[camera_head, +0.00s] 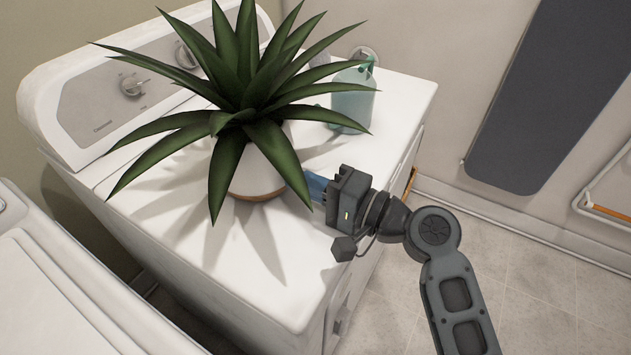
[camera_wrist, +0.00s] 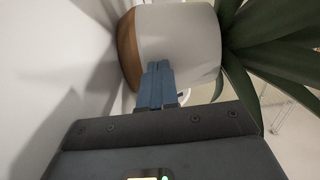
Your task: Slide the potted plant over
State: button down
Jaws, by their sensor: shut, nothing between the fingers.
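The potted plant (camera_head: 262,172) stands upright on top of the white washing machine (camera_head: 240,290). It has long green spiky leaves and a white pot with a brown base. My gripper (camera_head: 312,185) is at the pot's right side, low over the machine top, with its blue fingers shut and empty. In the wrist view the fingertips (camera_wrist: 160,68) overlap the pot (camera_wrist: 178,45), at or very near its wall. I cannot tell for certain whether they touch. Leaves partly hide the pot in the head view.
A teal bottle (camera_head: 352,98) stands behind the pot to the right, near a small round item (camera_head: 365,55). The control panel (camera_head: 120,85) rises along the machine's back. The machine top in front of the pot is clear. Another white appliance (camera_head: 60,290) is at lower left.

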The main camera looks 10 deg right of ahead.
aim_at(264, 166)
jog(key=b+x, duration=0.1)
jog(key=x, duration=0.6)
jog(key=shift+w+a, duration=0.2)
jog(key=shift+a, duration=0.05)
